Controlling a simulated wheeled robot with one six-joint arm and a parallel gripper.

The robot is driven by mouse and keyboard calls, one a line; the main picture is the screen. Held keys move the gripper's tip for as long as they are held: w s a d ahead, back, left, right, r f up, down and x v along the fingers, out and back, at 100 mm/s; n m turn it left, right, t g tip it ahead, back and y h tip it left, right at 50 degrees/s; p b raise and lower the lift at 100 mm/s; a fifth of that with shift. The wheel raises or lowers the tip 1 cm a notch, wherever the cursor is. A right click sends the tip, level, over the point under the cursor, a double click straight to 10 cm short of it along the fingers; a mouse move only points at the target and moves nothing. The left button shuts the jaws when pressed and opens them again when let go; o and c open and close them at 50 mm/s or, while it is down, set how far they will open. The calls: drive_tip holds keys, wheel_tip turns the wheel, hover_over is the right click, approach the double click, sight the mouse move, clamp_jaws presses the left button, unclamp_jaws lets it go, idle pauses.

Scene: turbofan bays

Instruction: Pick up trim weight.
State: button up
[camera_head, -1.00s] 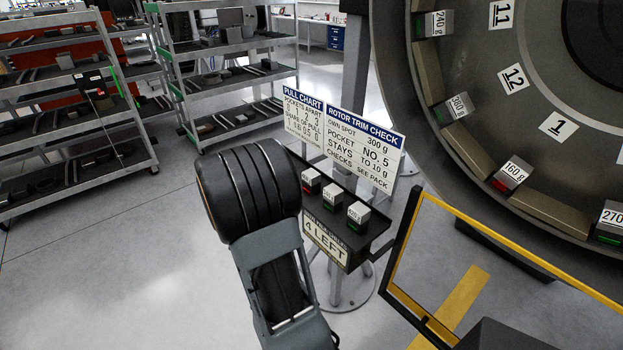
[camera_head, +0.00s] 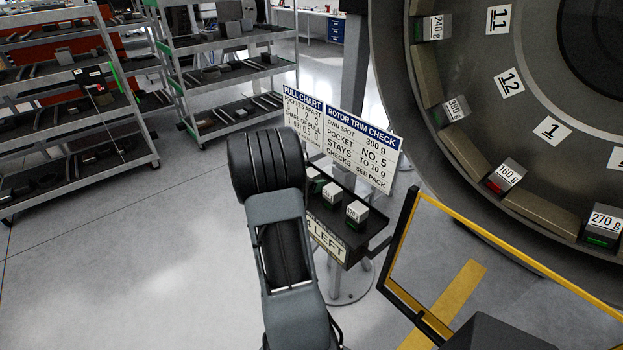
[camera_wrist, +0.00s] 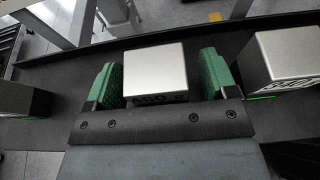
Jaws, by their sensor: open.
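In the wrist view my gripper (camera_wrist: 161,68) is open, with a green-padded finger on either side of a trim weight (camera_wrist: 155,70), a block with a pale top. A gap shows between the weight and the right pad; the left pad is very close to it, and I cannot tell if they touch. Its label is partly hidden by my gripper. A second weight (camera_wrist: 285,55) lies to the right and a dark one (camera_wrist: 22,100) to the left. In the head view, weights (camera_head: 357,213) sit on a dark stand tray (camera_head: 345,233); my arm hides my gripper there.
A rotor trim sign (camera_head: 362,150) and a pull chart (camera_head: 303,118) stand behind the tray. The large rotor ring (camera_head: 540,205) with seated weights is at right, near a yellow-edged frame (camera_head: 395,255). Shelves (camera_head: 215,70) stand at back left. Floor at left is clear.

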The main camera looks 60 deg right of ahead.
drive_tip(key=shift+c, duration=0.4)
drive_tip(key=c, duration=1.2)
drive_tip(key=shift+r, duration=0.1)
